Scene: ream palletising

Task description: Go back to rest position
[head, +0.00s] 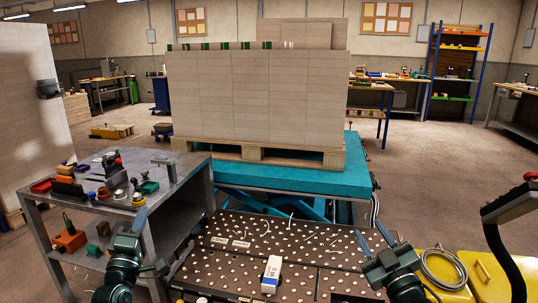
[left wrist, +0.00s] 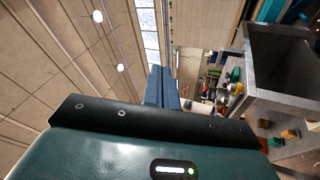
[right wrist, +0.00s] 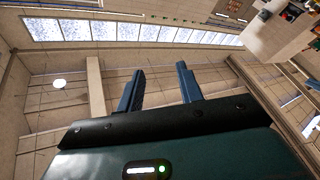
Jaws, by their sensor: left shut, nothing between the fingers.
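My left gripper (head: 139,217) is raised at the lower left of the head view, in front of the grey workbench. In the left wrist view its blue fingers (left wrist: 162,86) are together, with nothing between them. My right gripper (head: 374,238) is raised at the lower right, over the right edge of the dark ball-top table. In the right wrist view its two fingers (right wrist: 160,88) stand apart and the gap is empty.
A tall stack of reams (head: 255,95) stands on a wooden pallet (head: 235,152) on a teal lift table (head: 300,180). The grey workbench (head: 190,165) at left carries tools and small bins. A yellow unit (head: 465,285) with a coiled cable is at right.

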